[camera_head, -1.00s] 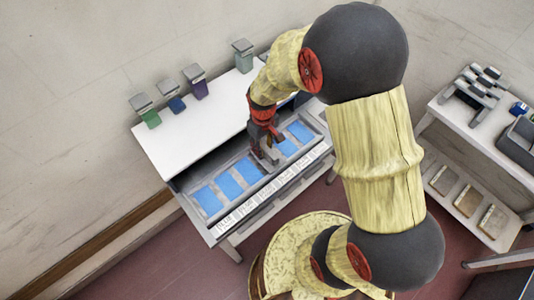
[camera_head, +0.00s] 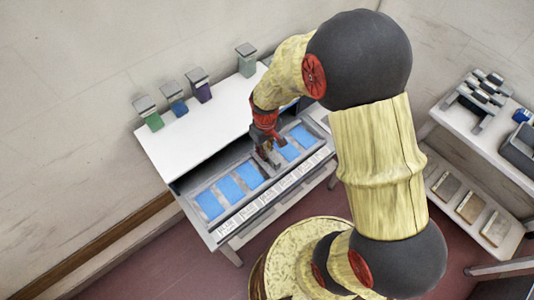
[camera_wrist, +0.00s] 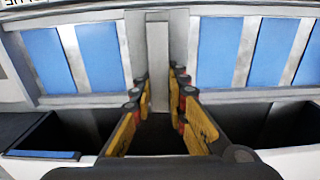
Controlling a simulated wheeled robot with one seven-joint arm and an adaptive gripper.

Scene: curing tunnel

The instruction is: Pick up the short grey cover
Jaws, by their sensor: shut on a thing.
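My gripper (camera_head: 266,146) is over the middle of the grey slotted tray (camera_head: 220,216) on the bench. Its jaws are shut on a narrow grey piece (camera_head: 269,157), which looks like the short grey cover. In the wrist view, the yellow-and-black fingers (camera_wrist: 158,85) stand on either side of this grey piece (camera_wrist: 158,62), which fills the gap between their tips. Blue panels lie in the tray on both sides of it, such as one at the left (camera_wrist: 100,55) and one at the right (camera_wrist: 218,50). I cannot tell whether the cover is clear of the tray.
A white tabletop (camera_head: 195,140) lies behind the tray, with several coloured, grey-topped boxes (camera_head: 199,86) along its back edge. White label cards (camera_head: 262,205) line the tray's front. A second bench at the right holds grey parts (camera_head: 478,95) and a bin (camera_head: 518,144).

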